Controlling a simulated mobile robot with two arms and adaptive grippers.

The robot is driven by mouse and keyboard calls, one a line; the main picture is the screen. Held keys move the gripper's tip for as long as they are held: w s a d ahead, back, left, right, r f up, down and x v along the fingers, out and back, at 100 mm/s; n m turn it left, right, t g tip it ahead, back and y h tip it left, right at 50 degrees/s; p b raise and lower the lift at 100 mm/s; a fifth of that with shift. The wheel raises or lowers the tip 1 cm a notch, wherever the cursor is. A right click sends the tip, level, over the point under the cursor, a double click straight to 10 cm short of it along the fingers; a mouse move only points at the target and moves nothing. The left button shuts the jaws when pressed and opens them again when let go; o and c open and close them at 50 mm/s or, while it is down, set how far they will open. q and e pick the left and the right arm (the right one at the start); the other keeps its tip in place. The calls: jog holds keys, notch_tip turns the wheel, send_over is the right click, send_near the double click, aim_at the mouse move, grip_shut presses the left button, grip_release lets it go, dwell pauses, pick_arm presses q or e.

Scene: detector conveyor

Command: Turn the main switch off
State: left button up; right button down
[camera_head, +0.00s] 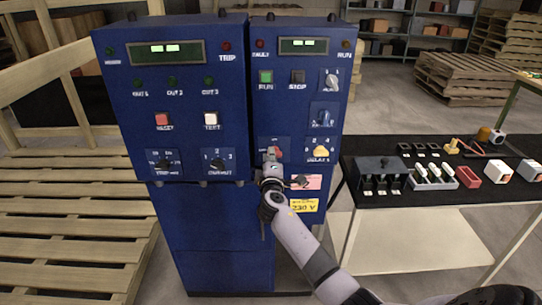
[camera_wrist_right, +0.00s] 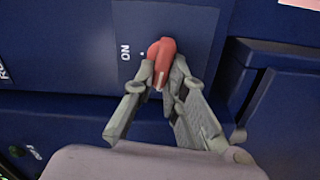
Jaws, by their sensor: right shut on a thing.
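The main switch is a red knob (camera_wrist_right: 160,56) on a dark blue plate with the word ON beside it in the right wrist view. In the head view the red knob (camera_head: 277,151) shows on the lower left of the right-hand blue cabinet. My right gripper (camera_wrist_right: 166,84) is shut on the red knob, with a finger on each side of it. In the head view my right gripper (camera_head: 271,165) covers part of the knob and its plate. I cannot tell the knob's exact angle. My left gripper is not in view.
Two blue cabinets with knobs, buttons and displays stand side by side. A yellow knob (camera_head: 320,151) and a yellow label (camera_head: 304,205) are close to my right gripper. A black-topped table (camera_head: 440,197) with small parts stands at right. Pallets (camera_head: 60,220) lie at left.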

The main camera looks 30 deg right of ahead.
jog(key=shift+n, duration=0.9)
jog(key=c, duration=1.7)
grip_release()
jog(key=shift+o, duration=0.5)
jog(key=shift+f, duration=0.1)
jog(key=v, duration=1.2)
jog(key=shift+d, duration=0.15)
